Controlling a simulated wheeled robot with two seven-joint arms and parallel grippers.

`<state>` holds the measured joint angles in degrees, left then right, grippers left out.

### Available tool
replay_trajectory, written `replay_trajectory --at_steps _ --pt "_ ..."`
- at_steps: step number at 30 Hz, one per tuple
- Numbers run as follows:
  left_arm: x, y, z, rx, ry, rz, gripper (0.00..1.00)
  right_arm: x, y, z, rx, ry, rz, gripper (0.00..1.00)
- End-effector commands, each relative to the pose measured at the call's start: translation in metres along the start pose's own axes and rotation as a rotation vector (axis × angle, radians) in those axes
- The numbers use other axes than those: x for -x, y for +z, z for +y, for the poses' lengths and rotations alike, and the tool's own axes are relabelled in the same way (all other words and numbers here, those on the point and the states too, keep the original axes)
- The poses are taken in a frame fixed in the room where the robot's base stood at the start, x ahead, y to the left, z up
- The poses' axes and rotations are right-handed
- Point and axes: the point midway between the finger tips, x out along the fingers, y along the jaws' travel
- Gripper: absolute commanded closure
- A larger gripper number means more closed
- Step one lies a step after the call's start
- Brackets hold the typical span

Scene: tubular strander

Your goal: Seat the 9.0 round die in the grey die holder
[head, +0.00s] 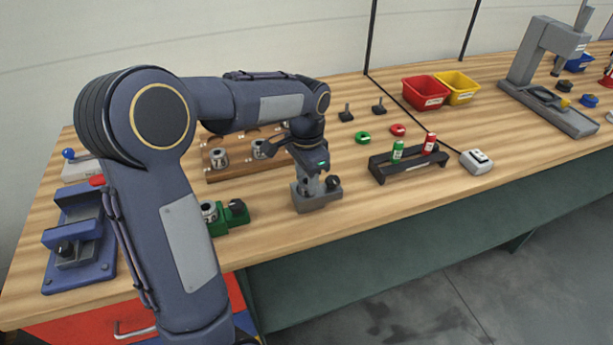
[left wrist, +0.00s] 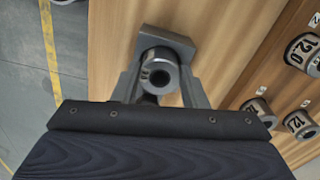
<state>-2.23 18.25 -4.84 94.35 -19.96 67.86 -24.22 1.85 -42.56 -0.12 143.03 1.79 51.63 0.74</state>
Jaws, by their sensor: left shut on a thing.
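The grey die holder (head: 318,204) stands near the front edge of the bench, with a black knob on its right. My left gripper (head: 311,176) points down over it and is shut on a round steel die. In the left wrist view the die (left wrist: 160,70) sits between the two fingers (left wrist: 160,90), its bore facing the camera. The grey holder (left wrist: 165,36) shows just behind the die. The die hides the holder's seat, so I cannot tell whether it is inside or just above it. The die's size mark is not readable. My right gripper is not in view.
A wooden die board (head: 232,174) with several dies stands behind; a die marked 12.0 (left wrist: 303,52) shows there. A green holder (head: 236,219) with a die is to the left. A black rack (head: 408,167) with green and red bottles stands to the right.

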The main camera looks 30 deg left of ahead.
Motion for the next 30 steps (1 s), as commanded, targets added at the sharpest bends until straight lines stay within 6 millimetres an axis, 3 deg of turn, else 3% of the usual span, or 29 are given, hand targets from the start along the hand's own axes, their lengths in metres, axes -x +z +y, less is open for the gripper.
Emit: replay_trajectory --at_steps 1,2,7,14,19,30 --pt "-0.002 0.000 0.000 0.000 0.000 0.001 1.00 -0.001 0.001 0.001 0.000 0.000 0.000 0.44" --pt "-0.003 0.000 0.000 0.000 0.000 -0.001 0.60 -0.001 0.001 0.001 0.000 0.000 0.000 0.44" --pt "-0.002 0.000 0.000 0.000 0.001 -0.001 0.39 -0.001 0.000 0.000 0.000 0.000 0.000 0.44" --pt "-0.002 0.000 0.000 0.000 0.000 -0.001 0.39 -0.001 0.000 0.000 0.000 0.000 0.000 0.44" --pt "0.009 -0.001 0.000 0.000 -0.001 0.002 0.39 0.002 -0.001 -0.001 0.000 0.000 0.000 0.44" --pt "0.085 -0.001 0.000 0.000 -0.002 0.003 0.39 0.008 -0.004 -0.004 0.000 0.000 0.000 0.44"
